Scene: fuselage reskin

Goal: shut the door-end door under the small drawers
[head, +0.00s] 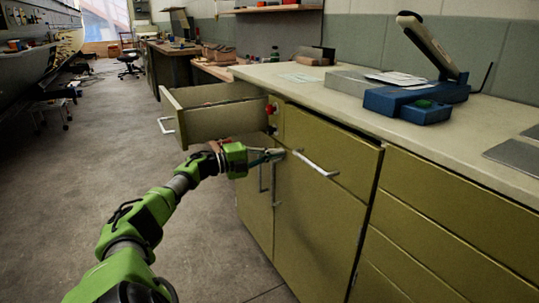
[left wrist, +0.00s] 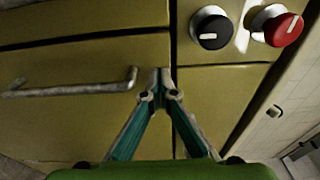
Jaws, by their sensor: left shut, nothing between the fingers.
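The olive cabinet has two low doors with upright bar handles near their shared edge, the far left door (head: 255,213) and the near right door (head: 313,234). Both look flush or almost so; I cannot tell if a small gap remains. My left gripper (head: 281,153) is shut and empty at the front, near the upper edge of the right door and the end of a drawer's bar handle (head: 315,164). In the left wrist view the shut fingertips (left wrist: 159,84) are close to a panel seam; contact is unclear. My right gripper is not in view.
A drawer (head: 217,117) stands pulled out at the upper left, above the left door. A red knob (head: 270,108) sits beside it; a black knob (left wrist: 210,28) shows in the left wrist view. The worktop holds a blue machine (head: 408,105).

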